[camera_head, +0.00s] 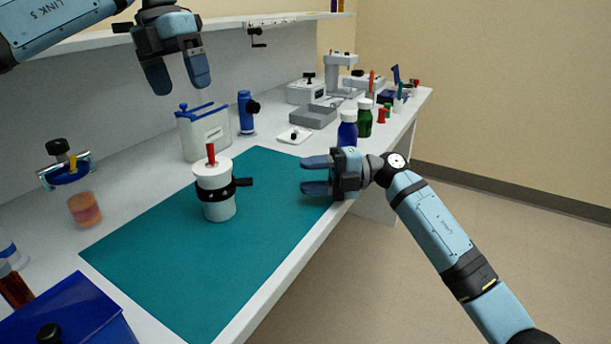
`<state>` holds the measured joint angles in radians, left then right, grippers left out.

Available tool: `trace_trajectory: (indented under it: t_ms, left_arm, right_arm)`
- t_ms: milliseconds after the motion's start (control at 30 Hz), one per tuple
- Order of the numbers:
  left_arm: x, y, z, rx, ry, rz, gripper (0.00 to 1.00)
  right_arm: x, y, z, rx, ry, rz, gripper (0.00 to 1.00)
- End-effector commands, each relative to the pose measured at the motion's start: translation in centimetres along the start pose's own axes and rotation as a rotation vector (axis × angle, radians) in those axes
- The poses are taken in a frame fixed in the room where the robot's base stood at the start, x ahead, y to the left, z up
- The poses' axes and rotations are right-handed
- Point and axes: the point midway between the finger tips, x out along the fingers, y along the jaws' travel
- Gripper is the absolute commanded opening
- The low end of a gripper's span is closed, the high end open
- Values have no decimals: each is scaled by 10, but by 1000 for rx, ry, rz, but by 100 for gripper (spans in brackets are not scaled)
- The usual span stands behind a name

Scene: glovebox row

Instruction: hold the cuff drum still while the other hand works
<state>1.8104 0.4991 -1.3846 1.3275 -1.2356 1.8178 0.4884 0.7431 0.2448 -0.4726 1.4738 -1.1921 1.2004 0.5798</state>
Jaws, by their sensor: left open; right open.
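The cuff drum (218,205) looks to be the white cylinder standing upright on the teal mat (150,250). A black band with a handle (243,182) sticking out to the right goes around it, and a red peg (211,154) stands on its white top. My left gripper (178,88) is open and empty, pointing down, high above the bench and up and left of the drum in the picture. My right gripper (305,176) is open and empty at the mat's right edge. Its fingers point left toward the drum, with a clear gap between.
A white container with a blue lid (204,133) and a blue device (247,112) stand behind the mat. Blue (347,130) and green (365,118) bottles stand behind my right gripper. A blue box (70,315) is at the front left. The mat around the drum is clear.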

Motion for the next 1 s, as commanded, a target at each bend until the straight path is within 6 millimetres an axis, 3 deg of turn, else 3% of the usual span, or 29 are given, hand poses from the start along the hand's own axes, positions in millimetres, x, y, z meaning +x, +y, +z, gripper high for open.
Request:
trace_trajectory:
  t_ms: [267, 700, 1000]
  left_arm:
    - [15, 0, 0, 1, 2, 1, 82]
    - [98, 0, 0, 1, 2, 0, 82]
    - [133, 0, 0, 0, 0, -1, 82]
  right_arm:
    - [13, 0, 0, 18, 34, -27, 43]
    - [12, 0, 0, 17, 34, -25, 43]
    - [12, 0, 0, 17, 34, -24, 43]
